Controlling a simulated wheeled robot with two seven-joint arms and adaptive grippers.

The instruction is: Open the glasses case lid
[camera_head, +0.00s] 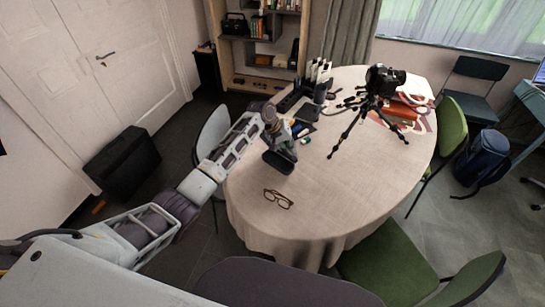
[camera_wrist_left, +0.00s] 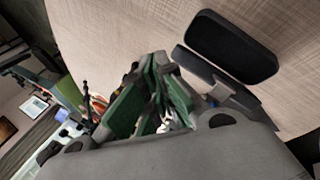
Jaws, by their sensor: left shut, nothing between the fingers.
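The glasses case (camera_head: 277,162) is a dark, rounded oblong on the near left of the table, partly hidden by my left gripper (camera_head: 287,146). In the left wrist view the case shows a dark rounded panel (camera_wrist_left: 232,47) and a second grey part beside it, joined along one long side; it looks at least partly open. My left gripper (camera_wrist_left: 155,72), with green finger pads, is shut and empty close beside the case. Whether it touches the case I cannot tell. My right gripper is not in view.
The round table (camera_head: 330,200) has a beige cloth. Eyeglasses (camera_head: 278,199) lie in front of the case. A camera on a tripod (camera_head: 372,105) stands to the right, near red books (camera_head: 403,114). Dark items stand behind. The table's front is mostly clear; chairs surround it.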

